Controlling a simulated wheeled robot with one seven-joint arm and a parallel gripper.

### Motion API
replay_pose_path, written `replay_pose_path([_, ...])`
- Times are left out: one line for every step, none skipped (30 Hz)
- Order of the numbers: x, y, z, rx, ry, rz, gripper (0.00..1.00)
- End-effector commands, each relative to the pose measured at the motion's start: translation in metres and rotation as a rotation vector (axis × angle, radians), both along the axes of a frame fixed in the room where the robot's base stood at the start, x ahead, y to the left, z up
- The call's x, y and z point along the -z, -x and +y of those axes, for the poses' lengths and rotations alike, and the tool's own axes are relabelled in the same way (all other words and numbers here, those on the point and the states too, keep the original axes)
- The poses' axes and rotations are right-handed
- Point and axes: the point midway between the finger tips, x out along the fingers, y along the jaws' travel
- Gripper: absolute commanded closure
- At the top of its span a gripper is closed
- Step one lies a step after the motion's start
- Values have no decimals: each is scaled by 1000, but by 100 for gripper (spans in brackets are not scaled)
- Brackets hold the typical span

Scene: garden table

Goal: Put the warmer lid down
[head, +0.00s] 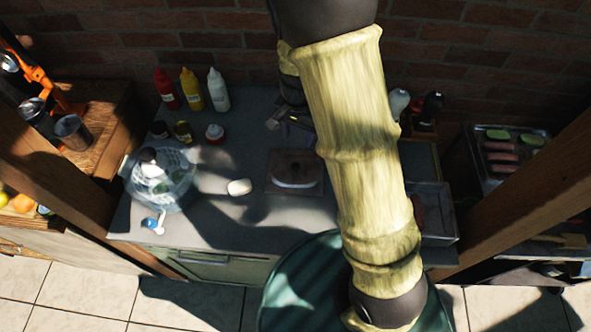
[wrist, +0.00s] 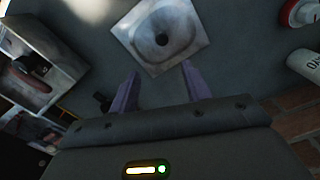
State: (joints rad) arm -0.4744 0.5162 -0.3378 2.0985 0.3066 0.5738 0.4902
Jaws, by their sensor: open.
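The warmer lid (wrist: 185,22) is a square metal plate with a raised dark round knob. In the wrist view it lies flat on the grey counter, just beyond my fingertips. In the head view the lid (head: 295,186) shows as a brownish square with a bright patch, near the counter's middle. My gripper (wrist: 160,72) is open and empty, its two purple fingers spread and apart from the knob. In the head view my gripper (head: 288,120) is partly hidden behind my arm, above the back of the lid. The warmer (head: 436,212) is an open metal box at the right, partly hidden by my arm.
A glass bowl (head: 160,180) and a white rounded item (head: 239,187) stand left of the lid. Red (head: 166,90), yellow (head: 191,90) and white (head: 218,90) bottles stand at the back by the brick wall. Bare counter surrounds the lid's left side.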

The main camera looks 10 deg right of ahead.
Motion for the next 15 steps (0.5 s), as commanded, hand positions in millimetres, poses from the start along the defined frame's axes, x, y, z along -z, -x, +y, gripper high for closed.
replay_pose_path([9,1,-1,3,3,5,52])
replay_pose_path([14,1,-1,3,2,5,52])
replay_pose_path([21,1,-1,1,2,5,52])
replay_pose_path([26,1,-1,1,2,5,52])
replay_pose_path([31,1,-1,3,2,5,52])
replay_pose_path([38,1,-1,3,2,5,52])
replay_pose_path([43,1,-1,1,2,5,52])
replay_pose_path([48,1,-1,1,2,5,52])
replay_pose_path([55,1,-1,3,2,5,52])
replay_pose_path([60,1,-1,3,2,5,52])
replay_pose_path([64,1,-1,2,2,5,52])
replay_pose_path([69,1,-1,1,1,3,52])
replay_pose_path([73,1,0,1,1,3,52])
replay_pose_path([76,1,0,2,1,3,52])
replay_pose_path([79,0,0,2,0,1,52])
